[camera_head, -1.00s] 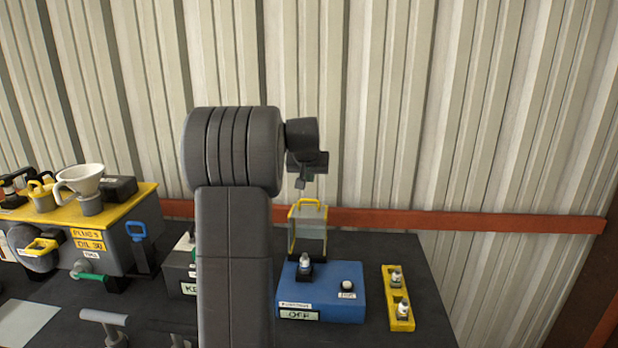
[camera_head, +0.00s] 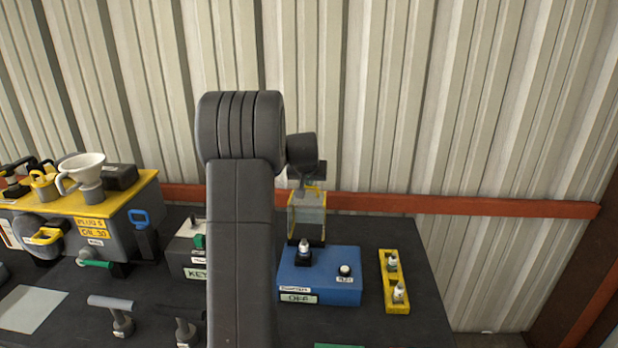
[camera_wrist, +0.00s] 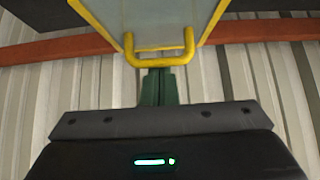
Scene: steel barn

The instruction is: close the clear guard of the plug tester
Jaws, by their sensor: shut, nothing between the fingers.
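The plug tester is a blue box (camera_head: 335,286) with an OFF label, a white button and a spark plug standing on its top left. Its clear guard (camera_head: 308,222), framed in yellow, stands raised upright at the box's back edge. In the wrist view the guard's yellow handle (camera_wrist: 160,60) lies right at my fingertips. My gripper (camera_head: 303,188) is shut and empty, close to the top of the guard. The fingers (camera_wrist: 158,88) reach up to the handle; I cannot tell whether they touch it.
A yellow rack (camera_head: 396,298) with two plugs stands right of the tester. A grey KEY box (camera_head: 190,262) stands to the left, partly behind my arm. A yellow-topped grey unit (camera_head: 115,205) with a funnel is further left. The corrugated wall with a red rail (camera_head: 450,205) is close behind.

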